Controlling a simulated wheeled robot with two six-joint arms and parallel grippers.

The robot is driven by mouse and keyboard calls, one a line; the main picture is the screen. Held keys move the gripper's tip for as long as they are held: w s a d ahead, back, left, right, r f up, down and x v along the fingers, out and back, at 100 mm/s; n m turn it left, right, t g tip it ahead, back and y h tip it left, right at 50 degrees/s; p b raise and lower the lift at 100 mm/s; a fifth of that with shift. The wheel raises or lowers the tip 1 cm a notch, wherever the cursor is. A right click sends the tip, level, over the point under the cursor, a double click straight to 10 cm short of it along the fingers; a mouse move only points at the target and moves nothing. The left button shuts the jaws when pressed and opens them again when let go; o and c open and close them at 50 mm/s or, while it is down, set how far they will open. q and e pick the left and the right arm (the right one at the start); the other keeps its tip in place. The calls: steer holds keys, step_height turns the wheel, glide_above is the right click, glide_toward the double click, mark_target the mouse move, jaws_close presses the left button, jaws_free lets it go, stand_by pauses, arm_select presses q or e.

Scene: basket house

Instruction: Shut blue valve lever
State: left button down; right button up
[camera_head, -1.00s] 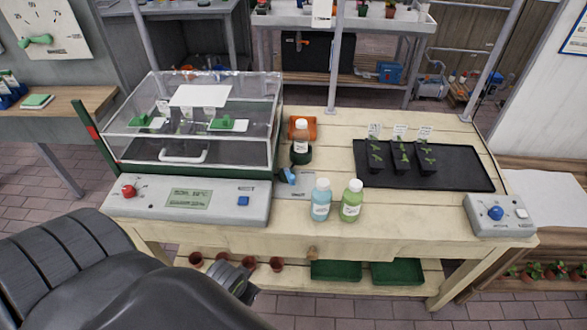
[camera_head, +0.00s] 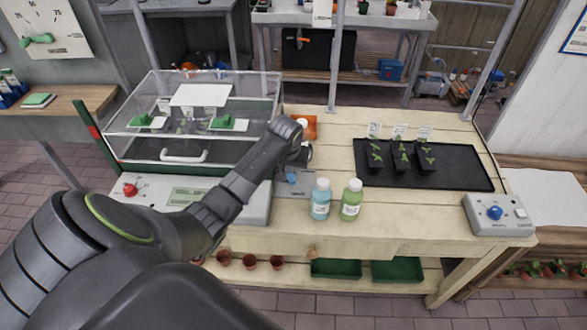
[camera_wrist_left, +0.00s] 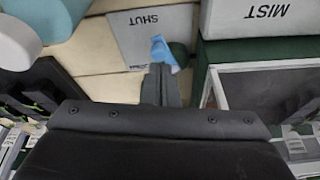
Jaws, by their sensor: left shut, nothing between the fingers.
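The blue valve lever (camera_head: 291,178) is on a grey plate (camera_head: 302,188) beside the control panel, near the middle of the bench. In the left wrist view the lever (camera_wrist_left: 163,52) is just beyond my left fingertips, beside the printed word SHUT on the plate (camera_wrist_left: 135,38). My left gripper (camera_wrist_left: 160,72) is shut and empty, its fingers close to the lever; I cannot tell whether they touch it. In the head view my left arm reaches over the panel, its wrist above the lever, and the fingers are hard to make out. My right gripper is not in view.
A blue bottle (camera_head: 320,200) and a green bottle (camera_head: 352,200) stand close to the lever's right. A clear-lidded propagator box (camera_head: 150,112) stands to its left.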

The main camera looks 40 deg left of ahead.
arm_select(q)
steer(key=w+a+r+n, duration=0.1)
steer(key=w+a+r, duration=0.1)
steer(key=w+r, duration=0.25)
steer(key=x, duration=1.1)
steer(key=shift+d, duration=0.2)
steer(key=s+p, duration=0.1)
steer(key=s+d+r+p, duration=0.1)
steer(key=shift+s+p, duration=0.15)
steer(key=shift+p, duration=0.15)
steer(key=shift+s+d+p, duration=0.25)
steer(key=shift+s+p, duration=0.15)
steer(key=shift+s, duration=0.15)
steer(key=shift+s+d, duration=0.1)
